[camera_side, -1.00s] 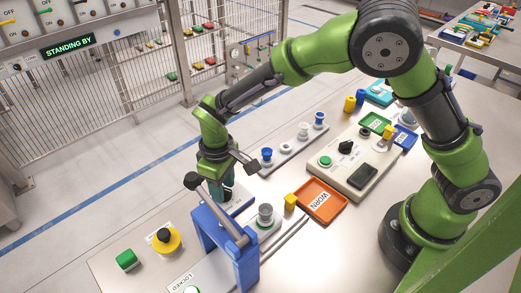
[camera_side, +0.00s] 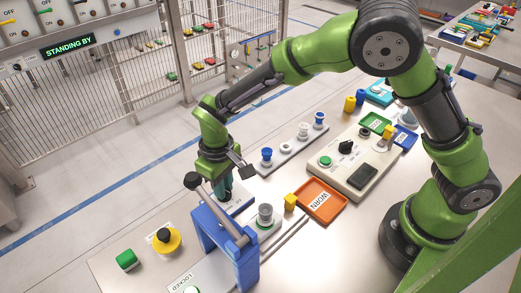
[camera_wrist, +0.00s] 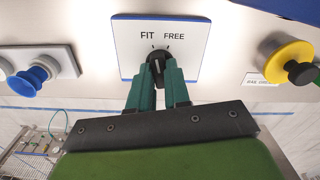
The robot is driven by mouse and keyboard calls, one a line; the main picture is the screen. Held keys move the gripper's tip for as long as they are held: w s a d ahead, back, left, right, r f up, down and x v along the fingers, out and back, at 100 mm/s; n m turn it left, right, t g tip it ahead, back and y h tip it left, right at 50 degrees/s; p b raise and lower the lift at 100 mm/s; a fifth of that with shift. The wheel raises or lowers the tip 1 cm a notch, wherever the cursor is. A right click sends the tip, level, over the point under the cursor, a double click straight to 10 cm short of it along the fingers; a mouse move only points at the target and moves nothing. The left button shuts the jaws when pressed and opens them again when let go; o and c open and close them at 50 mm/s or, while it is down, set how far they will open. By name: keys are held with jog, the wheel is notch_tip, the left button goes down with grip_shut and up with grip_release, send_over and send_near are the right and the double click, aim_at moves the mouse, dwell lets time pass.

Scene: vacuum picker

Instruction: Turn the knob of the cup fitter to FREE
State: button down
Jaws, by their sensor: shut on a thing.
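The cup fitter's white plate (camera_wrist: 130,60), with a blue edge and the words FIT at left and FREE at right, shows in the wrist view. Its black knob (camera_wrist: 157,57) sits below the words, with a small pale mark. My gripper (camera_wrist: 157,75) has its two teal fingers shut on the knob's sides. The knob's top end lies around the two tick marks; I cannot tell which one it lines up with. In the side view my gripper (camera_side: 222,192) reaches down to the plate (camera_side: 238,203) behind a blue frame, and the knob is hidden.
The blue frame (camera_side: 212,225) with a black-knobbed bar stands close beside my gripper. A yellow-based black button (camera_side: 166,240) and green block (camera_side: 127,260) are at the front left. An orange WORN tray (camera_side: 320,203) lies right. A blue cup (camera_side: 267,155) stands behind.

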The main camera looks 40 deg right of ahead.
jog(key=m, duration=0.6)
jog(key=shift+r+m, duration=0.1)
jog(key=shift+m, duration=0.3)
dwell(0.4)
jog(key=c, duration=1.1)
grip_release()
notch_tip(320, 180, up, 17)
jog(key=shift+f, duration=0.1)
